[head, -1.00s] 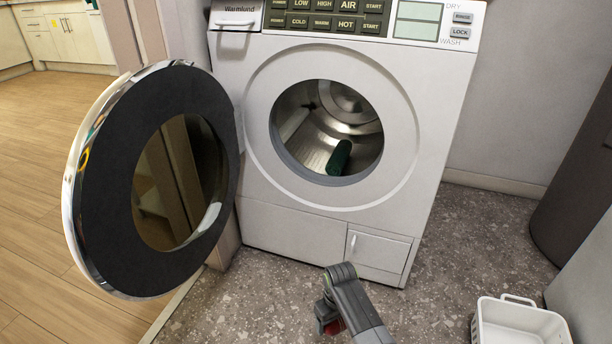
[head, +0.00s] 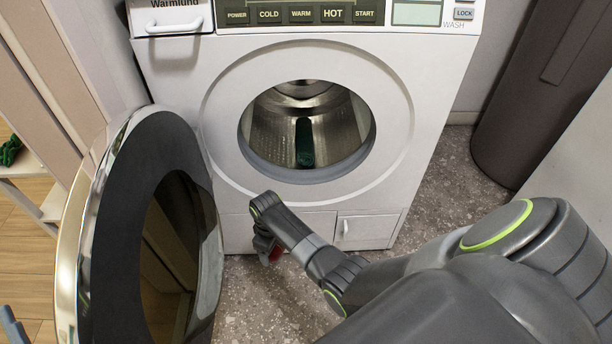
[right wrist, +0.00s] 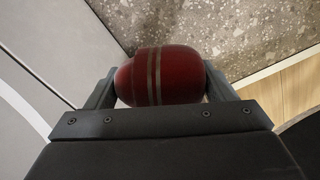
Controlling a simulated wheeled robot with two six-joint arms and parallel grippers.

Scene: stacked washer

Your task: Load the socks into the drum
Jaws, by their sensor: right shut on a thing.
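The washer's drum (head: 345,120) is open at the front, with its round door (head: 100,240) swung out to the left. A dark green rolled sock (head: 304,142) lies inside the drum. My right gripper (head: 268,246) is in front of the washer's lower panel, below the drum opening. It is shut on a dark red rolled sock with grey stripes, which fills the space between the fingers in the right wrist view (right wrist: 160,76). Only a little red shows in the head view, the rest hidden by the gripper. I do not see my left gripper clearly.
The washer's front (head: 420,110) stands close ahead. The open door takes up the left side, near my right gripper. A dark rounded bin (head: 525,110) stands at the right. A shelf (head: 25,168) with a green knotted thing (head: 10,150) is at the far left. Speckled floor shows between.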

